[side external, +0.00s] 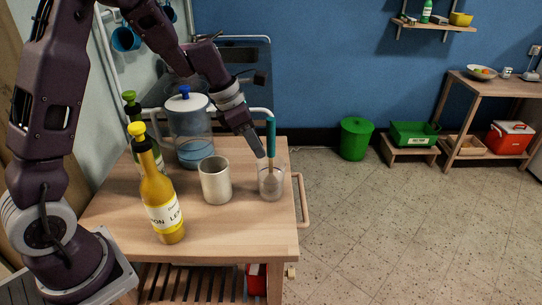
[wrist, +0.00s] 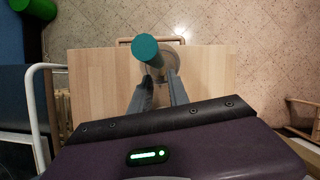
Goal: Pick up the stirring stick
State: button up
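The stirring stick (side external: 270,138) has a teal handle and stands nearly upright in a clear glass (side external: 271,184) near the table's right edge. In the wrist view the stick's round teal top (wrist: 145,47) covers part of the glass (wrist: 173,52). My gripper (side external: 260,155) points down just left of the stick, above the glass rim. In the wrist view my gripper (wrist: 160,80) shows its two fingers apart with a gap between them, near the stick. Whether either finger touches the stick is hard to tell.
A beige cup (side external: 215,181) stands left of the glass. The table's front right is clear.

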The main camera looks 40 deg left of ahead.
aim_at(271, 157)
jog(key=x, duration=0.6)
jog(key=shift+d+f, duration=0.15)
jog(key=shift+f, duration=0.25)
jog(key=shift+c, duration=0.4)
grip_shut()
